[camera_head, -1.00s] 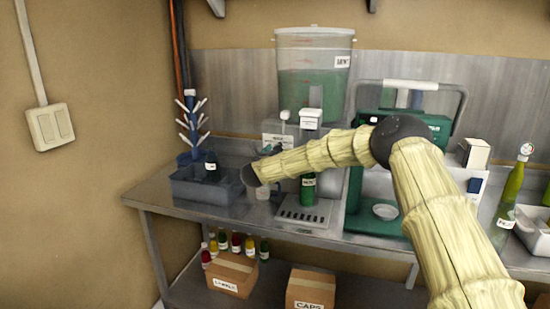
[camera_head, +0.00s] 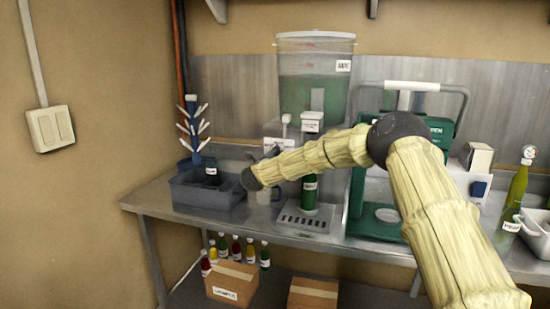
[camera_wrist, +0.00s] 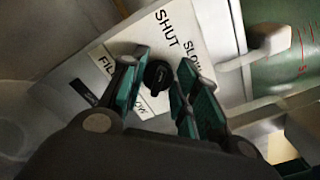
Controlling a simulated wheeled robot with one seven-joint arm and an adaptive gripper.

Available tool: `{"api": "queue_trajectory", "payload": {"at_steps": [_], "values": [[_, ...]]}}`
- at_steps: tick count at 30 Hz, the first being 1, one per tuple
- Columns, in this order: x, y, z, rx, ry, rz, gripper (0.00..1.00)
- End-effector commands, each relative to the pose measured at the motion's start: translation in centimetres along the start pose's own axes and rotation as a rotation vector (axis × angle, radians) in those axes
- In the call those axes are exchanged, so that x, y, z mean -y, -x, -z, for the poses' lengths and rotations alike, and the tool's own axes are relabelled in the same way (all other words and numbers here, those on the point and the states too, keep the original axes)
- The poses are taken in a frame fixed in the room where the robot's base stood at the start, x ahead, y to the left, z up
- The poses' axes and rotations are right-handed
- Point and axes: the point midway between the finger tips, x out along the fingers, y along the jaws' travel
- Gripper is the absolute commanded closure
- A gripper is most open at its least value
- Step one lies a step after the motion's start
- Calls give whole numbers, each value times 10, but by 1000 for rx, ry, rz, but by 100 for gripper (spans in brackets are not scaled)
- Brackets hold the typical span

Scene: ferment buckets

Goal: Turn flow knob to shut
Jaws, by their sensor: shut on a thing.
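The flow knob (camera_wrist: 158,77) is a small dark round knob in the wrist view, on a white dial plate (camera_wrist: 120,40). The plate carries the words SHUT, SLOW and FILL, with more lettering partly covered by my fingers. My gripper (camera_wrist: 165,70) has its green-padded fingers on both sides of the knob and is shut on it. I cannot tell which word the knob's mark points at. In the head view my gripper (camera_head: 270,152) is small, in front of the white filler unit (camera_head: 274,129), and the knob is not distinguishable there.
A green bottle (camera_head: 309,192) stands under the filler on a drip tray (camera_head: 305,221). A clear tank (camera_head: 316,88) of green liquid is above. A grey bin (camera_head: 190,195) is left, a green capping machine (camera_head: 372,215) right. A yellow-green bottle (camera_head: 515,190) stands far right.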

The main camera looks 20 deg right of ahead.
Motion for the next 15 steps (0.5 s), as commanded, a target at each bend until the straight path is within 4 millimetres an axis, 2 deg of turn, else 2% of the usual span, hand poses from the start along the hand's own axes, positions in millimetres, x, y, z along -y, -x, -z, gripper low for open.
{"api": "queue_trajectory", "payload": {"at_steps": [8,9,11,15], "values": [[0,0,0,1,0,0,93],[0,0,0,1,0,0,64],[0,0,0,1,0,0,53],[0,0,0,0,0,0,52]]}}
